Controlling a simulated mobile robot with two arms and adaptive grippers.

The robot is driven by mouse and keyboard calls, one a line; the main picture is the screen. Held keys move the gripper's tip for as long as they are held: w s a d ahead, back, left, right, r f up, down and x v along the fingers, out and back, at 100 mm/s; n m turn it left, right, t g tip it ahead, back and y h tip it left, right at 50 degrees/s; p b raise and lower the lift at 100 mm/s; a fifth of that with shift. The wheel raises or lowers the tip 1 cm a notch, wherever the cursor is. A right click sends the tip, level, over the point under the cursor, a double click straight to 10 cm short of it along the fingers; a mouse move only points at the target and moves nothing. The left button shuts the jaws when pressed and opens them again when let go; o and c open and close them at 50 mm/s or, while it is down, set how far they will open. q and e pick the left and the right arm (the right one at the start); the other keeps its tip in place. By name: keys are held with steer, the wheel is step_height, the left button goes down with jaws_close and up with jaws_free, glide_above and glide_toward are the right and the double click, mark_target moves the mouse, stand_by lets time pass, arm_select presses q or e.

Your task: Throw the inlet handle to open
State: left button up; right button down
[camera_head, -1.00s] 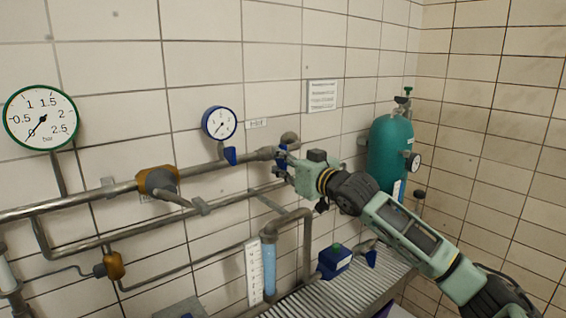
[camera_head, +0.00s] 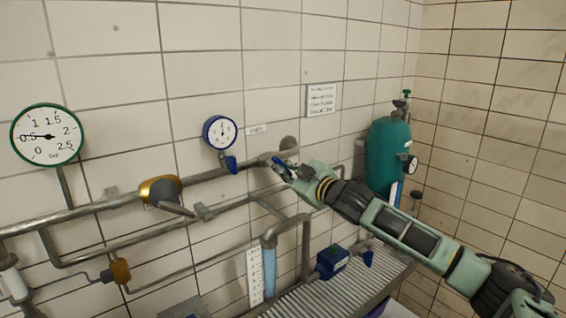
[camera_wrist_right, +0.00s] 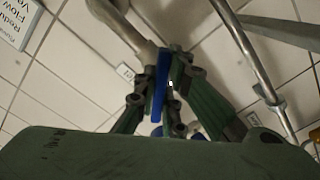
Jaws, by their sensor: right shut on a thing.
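The blue inlet handle (camera_head: 277,161) sits on the upper grey pipe, just below and right of a small wall label (camera_head: 257,129). My right gripper (camera_head: 283,168) is shut on this handle, which is partly hidden by the fingers. In the right wrist view the blue handle (camera_wrist_right: 161,84) shows as a narrow bar between the fingers of the gripper (camera_wrist_right: 166,92), beside a grey pipe. My left gripper is not in view.
A blue-rimmed gauge (camera_head: 220,132) and a green-rimmed gauge (camera_head: 46,136) are left of the handle. An orange-brown valve (camera_head: 160,190) sits on the same pipe. A teal cylinder (camera_head: 388,155) stands right, behind my arm. Lower pipes run beneath.

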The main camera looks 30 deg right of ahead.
steer(key=n+p, duration=0.1)
steer(key=n, duration=0.1)
steer(key=n+p, duration=0.1)
steer(key=n, duration=0.2)
steer(key=shift+r+n+p, duration=0.2)
steer(key=shift+n+p, duration=0.85)
steer(key=shift+n, duration=1.45)
steer(key=c, duration=1.8)
jaws_free()
steer(key=shift+c, duration=0.2)
